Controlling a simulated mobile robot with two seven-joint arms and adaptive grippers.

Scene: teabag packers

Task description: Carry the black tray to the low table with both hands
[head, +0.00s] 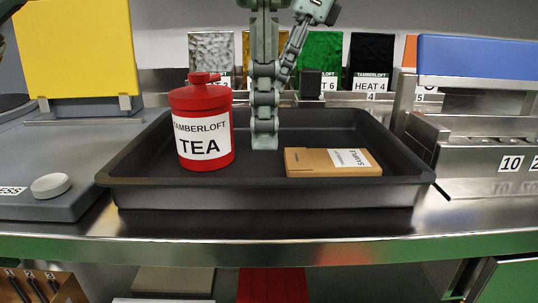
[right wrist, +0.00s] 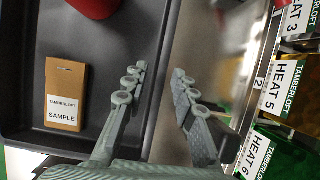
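The black tray (head: 270,197) rests level on the steel bench and also shows in the right wrist view (right wrist: 105,30). In it are a red tea canister (head: 204,150) at left and a brown sample box (head: 310,165) at right. My right gripper (right wrist: 160,72) is open in the wrist view, its fingers apart on either side of a tray wall, one inside and one outside. In the head view a grey-green gripper comes down at the tray's back wall, with a finger inside; its place matches the wrist view. I cannot make out a separate left gripper.
Several tea packets, such as the green one (head: 318,55), stand behind the tray. A yellow-topped machine (head: 75,45) is at left. Steel bins with a blue top (head: 476,57) are close at right. The bench's front edge (head: 270,243) is just before the tray.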

